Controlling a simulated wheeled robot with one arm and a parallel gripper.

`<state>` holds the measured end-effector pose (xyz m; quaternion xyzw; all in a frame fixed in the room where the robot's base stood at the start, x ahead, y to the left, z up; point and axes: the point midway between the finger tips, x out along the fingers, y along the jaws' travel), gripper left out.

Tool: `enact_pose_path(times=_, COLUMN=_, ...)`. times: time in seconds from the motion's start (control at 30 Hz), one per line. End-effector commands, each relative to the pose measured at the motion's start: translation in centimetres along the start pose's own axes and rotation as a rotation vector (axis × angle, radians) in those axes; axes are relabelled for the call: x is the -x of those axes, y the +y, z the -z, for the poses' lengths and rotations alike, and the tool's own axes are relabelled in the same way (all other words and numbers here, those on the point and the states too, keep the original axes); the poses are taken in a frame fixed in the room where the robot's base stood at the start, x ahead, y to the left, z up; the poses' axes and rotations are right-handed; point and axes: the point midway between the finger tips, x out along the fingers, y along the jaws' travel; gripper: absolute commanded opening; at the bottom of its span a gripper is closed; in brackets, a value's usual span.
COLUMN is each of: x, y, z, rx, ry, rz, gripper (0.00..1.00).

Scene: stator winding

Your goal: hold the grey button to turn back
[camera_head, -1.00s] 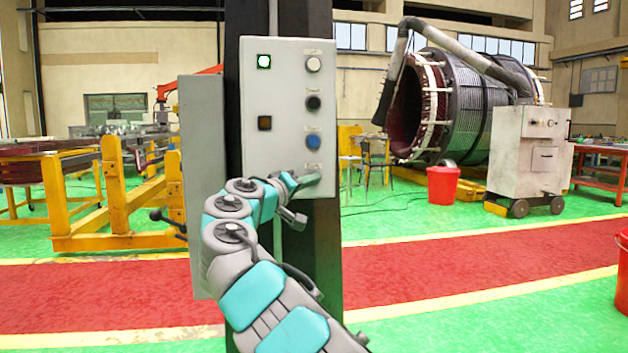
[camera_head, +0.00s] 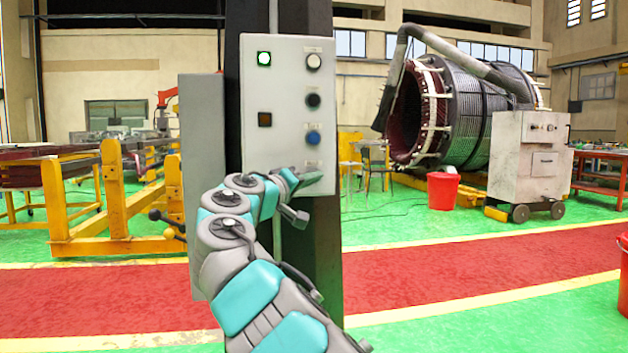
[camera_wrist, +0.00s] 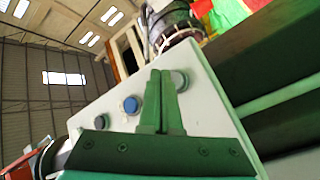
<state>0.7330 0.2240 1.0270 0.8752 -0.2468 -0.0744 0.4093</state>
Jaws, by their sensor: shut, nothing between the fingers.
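The grey button (camera_wrist: 180,80) shows in the wrist view as the end one of the row on a light control panel (camera_head: 260,90). The blue button (camera_head: 313,138) is beside it in the row and also shows in the wrist view (camera_wrist: 131,105). My gripper (camera_wrist: 160,75) is shut and empty. Its fingertips are at the grey button and overlap its edge in the wrist view; I cannot tell whether they press it. In the head view my gripper (camera_head: 305,182) hides the grey button below the blue one.
A white button (camera_head: 313,61), a black button (camera_head: 313,100), a green lamp (camera_head: 264,58) and an amber lamp (camera_head: 264,119) are on the panel. The panel is mounted on a dark column (camera_head: 326,270). A large stator (camera_head: 465,115) and a grey cabinet (camera_head: 530,155) stand behind, right.

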Motion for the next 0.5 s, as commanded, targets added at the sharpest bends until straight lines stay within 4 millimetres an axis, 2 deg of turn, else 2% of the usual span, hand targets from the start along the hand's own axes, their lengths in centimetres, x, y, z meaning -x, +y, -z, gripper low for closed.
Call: enact_pose_path(times=0.5, x=3.0, y=1.8, z=-2.4, rx=0.001, ry=-0.001, rz=-0.001, gripper=0.0)
